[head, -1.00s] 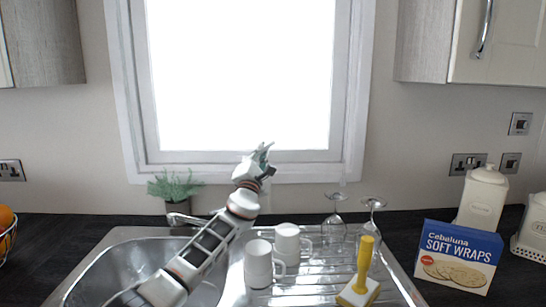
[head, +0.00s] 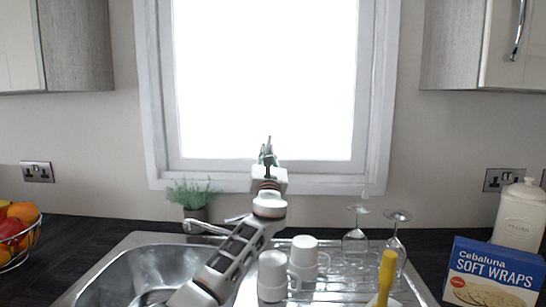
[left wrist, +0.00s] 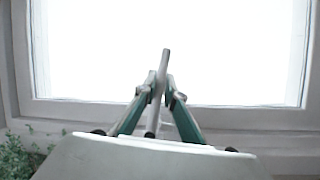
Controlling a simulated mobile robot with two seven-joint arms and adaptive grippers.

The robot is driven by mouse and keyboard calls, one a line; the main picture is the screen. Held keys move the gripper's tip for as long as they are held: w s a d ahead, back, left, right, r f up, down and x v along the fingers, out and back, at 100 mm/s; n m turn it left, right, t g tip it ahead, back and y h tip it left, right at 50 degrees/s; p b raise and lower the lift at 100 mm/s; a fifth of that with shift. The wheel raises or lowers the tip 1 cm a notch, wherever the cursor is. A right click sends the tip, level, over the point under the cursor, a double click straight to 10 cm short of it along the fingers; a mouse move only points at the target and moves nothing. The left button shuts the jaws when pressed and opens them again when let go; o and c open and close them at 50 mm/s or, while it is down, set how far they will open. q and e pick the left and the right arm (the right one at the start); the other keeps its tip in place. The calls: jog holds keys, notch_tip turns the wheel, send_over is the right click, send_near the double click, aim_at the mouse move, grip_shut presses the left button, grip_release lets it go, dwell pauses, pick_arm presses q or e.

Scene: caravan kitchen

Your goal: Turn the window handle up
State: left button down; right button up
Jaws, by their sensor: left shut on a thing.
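The window handle (left wrist: 165,60) is a thin grey lever at the lower frame of the bright window. In the left wrist view it points up, tilted slightly right, between the fingertips. Its tip also shows small in the head view (head: 269,141). My left gripper (left wrist: 160,84) has green-sided fingers closed around the handle. In the head view the left gripper (head: 267,157) is at the window's lower frame, pointing up. My right gripper is in neither view.
Below my left arm are a sink (head: 150,268), white mugs (head: 272,275) and upturned glasses (head: 355,245). A plant (head: 192,197) stands left of the arm. A wraps box (head: 495,272) and fruit basket (head: 20,240) stand at the sides.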

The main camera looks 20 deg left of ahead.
pick_arm(q)
jog(key=shift+s+a+r+n+g+y, duration=0.1)
jog(key=shift+a+n+g+y, duration=0.45)
jog(key=shift+n, duration=0.85)
jog(key=shift+a+y, duration=0.15)
jog(key=shift+y, duration=0.2)
jog(key=c, duration=2.1)
grip_release()
notch_tip(320, 180, up, 10)
